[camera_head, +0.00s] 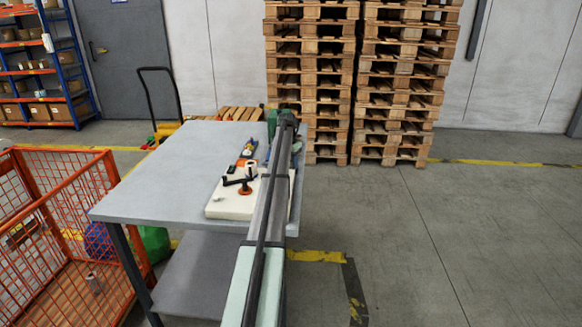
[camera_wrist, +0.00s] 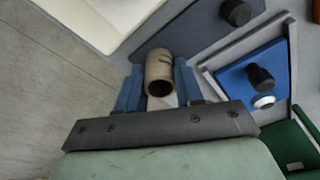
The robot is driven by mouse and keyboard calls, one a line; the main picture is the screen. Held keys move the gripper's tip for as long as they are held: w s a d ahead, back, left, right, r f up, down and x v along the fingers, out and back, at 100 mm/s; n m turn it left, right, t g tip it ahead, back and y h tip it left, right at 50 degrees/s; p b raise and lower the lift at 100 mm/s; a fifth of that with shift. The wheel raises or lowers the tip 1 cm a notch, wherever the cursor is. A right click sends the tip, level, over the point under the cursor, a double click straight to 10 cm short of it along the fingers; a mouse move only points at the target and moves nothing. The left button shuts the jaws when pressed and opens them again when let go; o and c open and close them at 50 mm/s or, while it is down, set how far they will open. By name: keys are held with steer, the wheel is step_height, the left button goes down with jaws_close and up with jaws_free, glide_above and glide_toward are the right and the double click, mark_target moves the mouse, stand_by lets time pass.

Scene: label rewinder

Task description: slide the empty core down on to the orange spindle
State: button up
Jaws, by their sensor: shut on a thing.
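The empty core (camera_wrist: 159,68) is a brown cardboard tube, with a dark open end facing the wrist camera. My gripper (camera_wrist: 158,80) is shut on it, with a blue finger on either side. In the head view the orange spindle (camera_head: 245,190) shows as a small orange round part on the cream board, beside a black crank-like arm (camera_head: 232,182). My arm hides my gripper in the head view. The spindle is not visible in the wrist view.
The cream board (camera_head: 216,209) lies on the grey table (camera_head: 155,180), whose left part is clear. In the wrist view, a blue panel (camera_wrist: 236,80) with a black knob (camera_wrist: 260,78) lies to the right. An orange mesh cage (camera_head: 55,160) stands left of the table.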

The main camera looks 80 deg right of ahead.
steer(key=shift+c, duration=0.9)
steer(key=shift+r, duration=0.15)
steer(key=shift+r, duration=3.35)
